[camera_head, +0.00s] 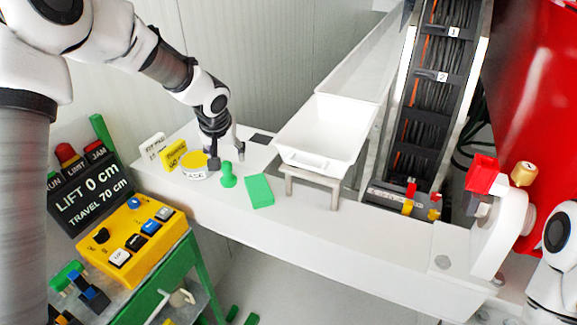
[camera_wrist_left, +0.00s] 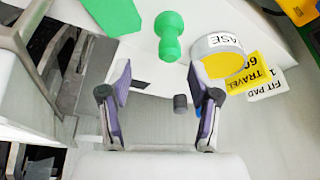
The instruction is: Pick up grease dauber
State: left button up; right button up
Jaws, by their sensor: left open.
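I cannot tell for certain which piece is the grease dauber. A green knob-shaped piece (camera_head: 228,176) stands upright on the white bench beside the yellow-topped grease tin (camera_head: 194,170). Both also show in the left wrist view, the green piece (camera_wrist_left: 170,38) and the tin (camera_wrist_left: 218,62). A small dark cylinder (camera_wrist_left: 180,102) shows between the fingers in that view, with no finger visibly touching it. My left gripper (camera_head: 226,154) is open over the bench, just behind the green piece and right of the tin. It also shows in the wrist view (camera_wrist_left: 161,88). My right gripper is not in view.
A flat green block (camera_head: 259,191) lies right of the green piece. A white tray (camera_head: 318,140) on a small stand is further right. Yellow and white label cards (camera_head: 173,156) stand left of the tin. A yellow control box (camera_head: 133,238) is at the lower left.

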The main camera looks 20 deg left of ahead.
aim_at(226, 162)
pick_arm(q)
jog(key=shift+w+a+f+p, duration=0.3)
jog(key=shift+a+f+p, duration=0.3)
jog(key=shift+a+f, duration=0.3)
jog(key=p+x, duration=0.1)
jog(key=x, duration=0.1)
jog(key=p+x, duration=0.1)
jog(key=x, duration=0.1)
jog(key=shift+w+f, duration=0.1)
jog(key=shift+w, duration=0.25)
jog(key=shift+w+f, duration=0.1)
jog(key=shift+f, duration=0.3)
jog(key=shift+a, duration=0.15)
jog(key=c, duration=0.5)
grip_shut()
